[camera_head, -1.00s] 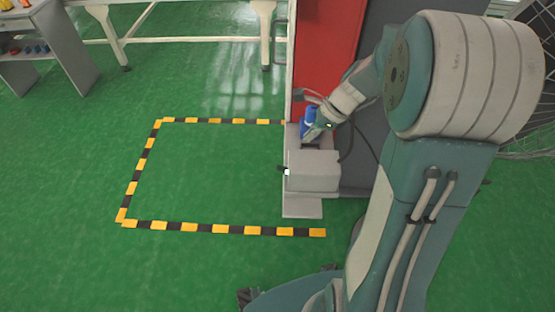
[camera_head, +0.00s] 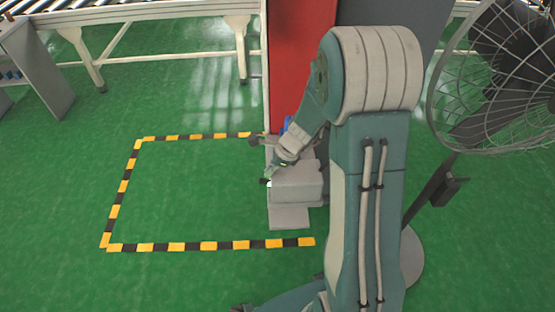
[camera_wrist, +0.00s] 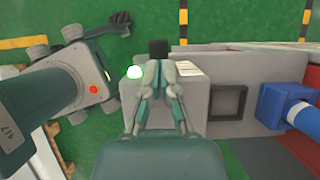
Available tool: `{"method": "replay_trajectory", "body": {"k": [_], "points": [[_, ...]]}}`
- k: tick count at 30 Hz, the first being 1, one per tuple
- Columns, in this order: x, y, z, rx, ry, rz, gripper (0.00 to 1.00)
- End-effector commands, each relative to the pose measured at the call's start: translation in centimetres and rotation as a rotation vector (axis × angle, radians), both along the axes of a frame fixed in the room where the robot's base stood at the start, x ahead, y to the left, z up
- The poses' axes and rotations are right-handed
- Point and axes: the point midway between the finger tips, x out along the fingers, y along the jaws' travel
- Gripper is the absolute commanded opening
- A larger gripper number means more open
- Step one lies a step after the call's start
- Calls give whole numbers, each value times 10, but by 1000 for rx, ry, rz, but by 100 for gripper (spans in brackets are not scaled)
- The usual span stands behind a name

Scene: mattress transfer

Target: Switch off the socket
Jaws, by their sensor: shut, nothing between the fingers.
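The socket box (camera_head: 297,180) is a grey block at the foot of the red and dark panel. It also shows in the wrist view (camera_wrist: 196,88), with a dark square recess on it. In the head view my gripper (camera_head: 269,175) is at the box's left end. A blue plug (camera_wrist: 302,110) sits at the box's far end.
A red panel (camera_head: 300,60) rises behind the box. A large caged fan (camera_head: 490,80) stands at the right. Yellow-black floor tape (camera_head: 208,246) outlines a clear green area to the left. A conveyor (camera_head: 150,15) runs along the back.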

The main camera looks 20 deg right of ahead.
Motion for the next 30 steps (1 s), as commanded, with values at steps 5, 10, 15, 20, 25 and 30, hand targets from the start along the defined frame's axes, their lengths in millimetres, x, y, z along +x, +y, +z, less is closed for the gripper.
{"method": "replay_trajectory", "body": {"k": [5, 10, 15, 20, 25, 30], "points": [[2, 10, -19, 1, 2, 0, 0], [4, 12, -23, -1, -1, 0, 0], [4, 12, -23, -1, -1, 0, 0], [4, 12, -23, -4, 0, 0, 0], [4, 14, -23, -29, 8, 3, 0], [5, 16, -24, -90, 27, 5, 0]]}}
